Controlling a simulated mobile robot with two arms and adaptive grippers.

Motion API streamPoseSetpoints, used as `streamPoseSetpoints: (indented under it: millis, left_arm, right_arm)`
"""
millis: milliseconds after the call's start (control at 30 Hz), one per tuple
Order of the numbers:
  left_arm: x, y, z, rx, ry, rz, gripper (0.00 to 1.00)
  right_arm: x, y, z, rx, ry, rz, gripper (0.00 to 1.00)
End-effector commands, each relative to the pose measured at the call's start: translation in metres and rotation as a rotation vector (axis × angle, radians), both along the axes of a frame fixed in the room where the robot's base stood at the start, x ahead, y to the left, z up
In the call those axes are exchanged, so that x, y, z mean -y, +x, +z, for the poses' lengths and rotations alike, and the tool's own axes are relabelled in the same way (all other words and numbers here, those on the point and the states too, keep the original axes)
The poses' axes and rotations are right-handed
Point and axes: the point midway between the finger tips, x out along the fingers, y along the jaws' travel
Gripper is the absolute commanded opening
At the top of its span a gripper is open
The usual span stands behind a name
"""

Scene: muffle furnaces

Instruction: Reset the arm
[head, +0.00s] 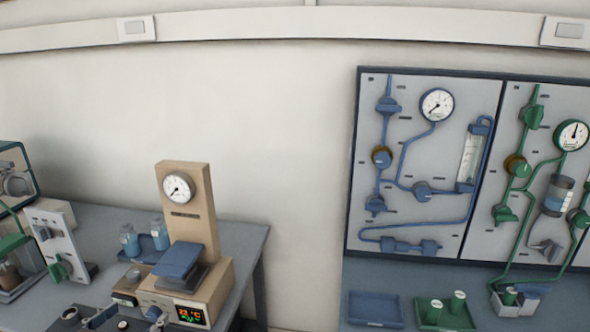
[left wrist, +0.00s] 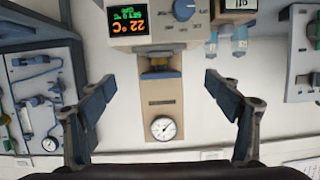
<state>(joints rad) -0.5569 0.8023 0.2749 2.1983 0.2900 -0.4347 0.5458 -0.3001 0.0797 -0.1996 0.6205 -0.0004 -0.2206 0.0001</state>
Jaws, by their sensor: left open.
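My left gripper (left wrist: 160,82) is open and empty in the left wrist view, its two dark blue-grey fingers spread wide. In the head view the left gripper (head: 129,314) shows only in part at the bottom edge, in front of a beige instrument (head: 189,210). That instrument has a round gauge, a blue block at its front and a lit display reading 22 °C. It appears upside down between the fingers in the left wrist view (left wrist: 165,100). No contact between fingers and instrument is visible. My right gripper is in neither view.
Wall panels with blue (head: 420,160) and green piping hang at right.

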Motion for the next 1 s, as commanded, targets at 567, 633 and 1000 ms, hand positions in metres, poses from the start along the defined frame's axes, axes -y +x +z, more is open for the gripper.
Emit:
streamPoseSetpoints:
  millis: [567, 633, 1000]
  left_arm:
    - [0.137, -0.182, -0.176, -0.771, 0.116, -0.003, 0.83]
    - [0.153, -0.2, -0.179, -0.834, 0.118, -0.029, 0.83]
    - [0.183, -0.223, -0.242, -0.98, 0.127, -0.089, 0.83]
  right_arm:
    - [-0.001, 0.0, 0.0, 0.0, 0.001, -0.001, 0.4]
    - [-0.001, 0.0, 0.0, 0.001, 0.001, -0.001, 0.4]
    - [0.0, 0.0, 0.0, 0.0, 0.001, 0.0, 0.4]
